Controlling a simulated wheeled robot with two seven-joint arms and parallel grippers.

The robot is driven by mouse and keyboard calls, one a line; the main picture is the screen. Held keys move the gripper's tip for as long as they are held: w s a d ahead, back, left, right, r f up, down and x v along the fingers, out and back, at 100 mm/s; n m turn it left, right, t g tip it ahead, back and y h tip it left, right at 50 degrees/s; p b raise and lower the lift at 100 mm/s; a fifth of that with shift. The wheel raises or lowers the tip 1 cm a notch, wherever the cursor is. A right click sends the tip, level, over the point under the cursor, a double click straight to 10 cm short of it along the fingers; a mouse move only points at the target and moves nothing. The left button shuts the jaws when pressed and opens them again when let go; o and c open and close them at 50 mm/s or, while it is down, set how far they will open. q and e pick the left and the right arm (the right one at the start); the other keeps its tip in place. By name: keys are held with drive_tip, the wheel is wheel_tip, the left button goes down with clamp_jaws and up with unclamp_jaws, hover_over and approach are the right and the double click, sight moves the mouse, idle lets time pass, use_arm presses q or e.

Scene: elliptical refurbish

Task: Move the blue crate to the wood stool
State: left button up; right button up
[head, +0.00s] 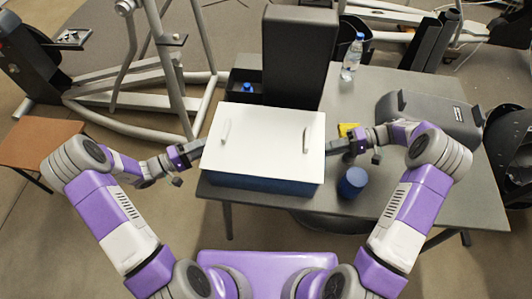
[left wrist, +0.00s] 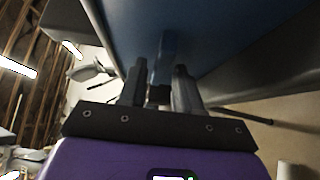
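The blue crate (head: 262,180) sits on the grey table, its white lid with two pale handles on top. In the left wrist view the crate's blue side (left wrist: 215,30) fills the upper part, with a blue protruding piece (left wrist: 165,48) ahead of the fingers. My left gripper (head: 197,148) is at the crate's left side; its fingers (left wrist: 159,85) are apart, with a gap between them. My right gripper (head: 338,147) is at the crate's right side; its fingertips are too small to judge. The wood stool (head: 38,141) stands on the floor at the left.
A blue cylinder (head: 352,182) stands right of the crate. A yellow item (head: 348,129), a water bottle (head: 352,57) and a dark grey case (head: 430,118) are on the table (head: 300,207). A tall dark box (head: 299,55) stands behind the crate. Exercise-machine frames (head: 130,85) occupy the back left.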

use_arm(q)
drive_tip(key=shift+c, duration=1.1)
use_arm(e)
drive_tip(key=shift+c, duration=1.1)
use_arm(q)
clamp_jaws()
use_arm(e)
clamp_jaws()
use_arm(q)
drive_tip(key=shift+r, duration=0.15)
use_arm(e)
drive_tip(key=shift+r, duration=0.1)
